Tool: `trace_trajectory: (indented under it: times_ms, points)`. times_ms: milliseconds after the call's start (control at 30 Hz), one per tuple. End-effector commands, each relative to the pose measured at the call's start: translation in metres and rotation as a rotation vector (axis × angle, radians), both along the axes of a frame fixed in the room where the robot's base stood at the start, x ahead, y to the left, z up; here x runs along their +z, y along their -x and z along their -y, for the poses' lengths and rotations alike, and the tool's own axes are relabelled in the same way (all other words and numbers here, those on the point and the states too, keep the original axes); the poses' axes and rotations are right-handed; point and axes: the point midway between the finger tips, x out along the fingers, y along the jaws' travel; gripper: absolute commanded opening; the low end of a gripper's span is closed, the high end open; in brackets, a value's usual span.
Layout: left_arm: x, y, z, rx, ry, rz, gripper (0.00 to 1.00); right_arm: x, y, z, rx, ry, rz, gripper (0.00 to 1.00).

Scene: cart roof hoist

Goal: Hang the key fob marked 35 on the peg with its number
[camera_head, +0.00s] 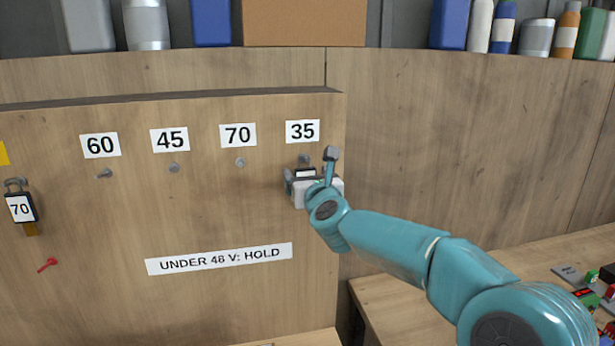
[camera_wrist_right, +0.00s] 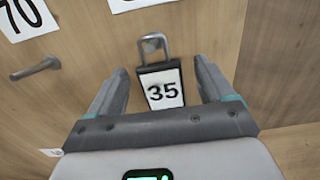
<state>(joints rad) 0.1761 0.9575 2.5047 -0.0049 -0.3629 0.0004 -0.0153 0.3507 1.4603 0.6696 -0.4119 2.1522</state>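The black key fob with a white 35 label (camera_wrist_right: 164,90) shows in the right wrist view, its grey shackle around the peg (camera_wrist_right: 151,44). It hangs against the board. My right gripper (camera_head: 308,172) is at the board just below the 35 label (camera_head: 302,131). Its two fingers stand on either side of the fob, with a visible gap on each side, so it is open. In the head view the fob is mostly hidden by the gripper. My left gripper is not in view.
Pegs under 60 (camera_head: 104,174), 45 (camera_head: 173,168) and 70 (camera_head: 240,162) are bare. A black padlock-shaped fob marked 70 (camera_head: 20,207) hangs at the far left. A sign (camera_head: 219,259) is below the pegs. A bench (camera_head: 420,305) with small parts is at lower right.

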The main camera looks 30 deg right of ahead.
Motion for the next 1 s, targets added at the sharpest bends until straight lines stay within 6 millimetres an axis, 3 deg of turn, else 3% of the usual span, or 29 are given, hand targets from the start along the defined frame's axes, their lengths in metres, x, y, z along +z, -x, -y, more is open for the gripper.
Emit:
trace_trajectory:
  times_ms: [200, 333, 600, 800, 1000]
  points:
    - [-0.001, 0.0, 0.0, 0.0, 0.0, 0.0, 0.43, -0.001, 0.001, 0.0, 0.0, 0.0, 0.0, 0.82]
    - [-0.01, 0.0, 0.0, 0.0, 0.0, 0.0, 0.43, -0.002, 0.014, -0.003, 0.001, 0.0, 0.002, 0.82]
    - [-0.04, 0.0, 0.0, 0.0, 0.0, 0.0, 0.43, -0.004, 0.08, -0.02, 0.002, -0.002, 0.006, 0.82]
    - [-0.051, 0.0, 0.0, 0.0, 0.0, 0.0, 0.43, -0.002, 0.126, -0.032, 0.003, -0.002, 0.004, 0.82]
    - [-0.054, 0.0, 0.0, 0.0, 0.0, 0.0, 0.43, -0.001, 0.153, -0.039, 0.001, -0.002, 0.001, 0.82]
